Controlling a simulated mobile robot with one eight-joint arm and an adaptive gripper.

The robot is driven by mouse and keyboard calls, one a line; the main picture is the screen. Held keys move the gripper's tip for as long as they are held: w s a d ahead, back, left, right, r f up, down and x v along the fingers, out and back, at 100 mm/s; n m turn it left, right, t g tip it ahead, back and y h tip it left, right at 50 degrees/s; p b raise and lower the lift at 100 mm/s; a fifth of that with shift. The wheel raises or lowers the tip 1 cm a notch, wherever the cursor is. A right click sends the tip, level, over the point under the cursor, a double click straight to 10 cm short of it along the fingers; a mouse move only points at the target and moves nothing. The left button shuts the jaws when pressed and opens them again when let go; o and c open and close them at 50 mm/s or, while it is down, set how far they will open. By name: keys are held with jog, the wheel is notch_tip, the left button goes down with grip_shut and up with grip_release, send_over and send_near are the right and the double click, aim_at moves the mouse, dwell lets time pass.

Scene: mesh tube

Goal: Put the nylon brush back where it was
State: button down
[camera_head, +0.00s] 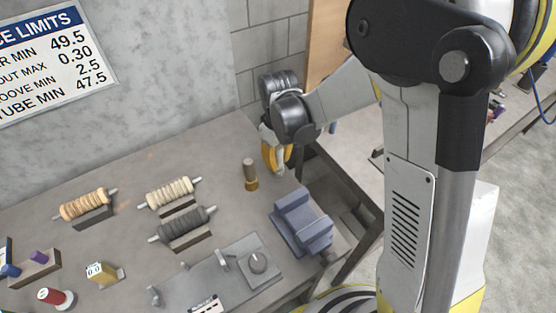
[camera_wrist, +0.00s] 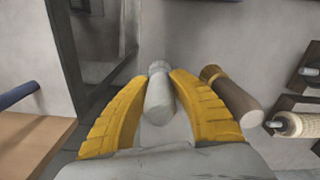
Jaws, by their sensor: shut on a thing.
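My gripper (camera_head: 278,163) points down over the far right corner of the bench. Its yellow fingers are shut around a pale grey, handle-like piece, which I take to be the nylon brush (camera_wrist: 158,98). In the wrist view it lies between the fingers (camera_wrist: 160,82), with a narrower neck and a rounded far end.
The bench (camera_head: 130,160) holds a tan roller (camera_head: 85,204), a cream roller (camera_head: 172,192) and a dark grey roller (camera_head: 181,224) on stands. A blue-grey vise-like block (camera_head: 301,222) sits nearer on the right. The bench's right edge is close to my gripper.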

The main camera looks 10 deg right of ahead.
aim_at(278, 147)
jog(key=shift+f, duration=0.25)
jog(key=c, duration=1.2)
grip_release()
jog(key=shift+r, duration=0.1)
notch_tip(278, 147, up, 11)
jog(key=p, duration=0.3)
jog(key=shift+p, duration=0.3)
jog(key=shift+s+d+r, duration=0.1)
jog(key=shift+r, duration=0.7)
jog(key=shift+s+d+r+m+t, duration=1.25)
jog(key=shift+s+d+r, duration=0.4)
jog(key=shift+s, duration=0.8)
jog(key=shift+s+d+r+m+t, duration=1.25)
jog(key=shift+s+d+r, duration=0.4)
jog(key=shift+s, duration=0.75)
jog(key=shift+s+d+r+m+t, duration=1.1)
jog(key=shift+s+d+r+m, duration=0.5)
jog(key=shift+s, duration=0.85)
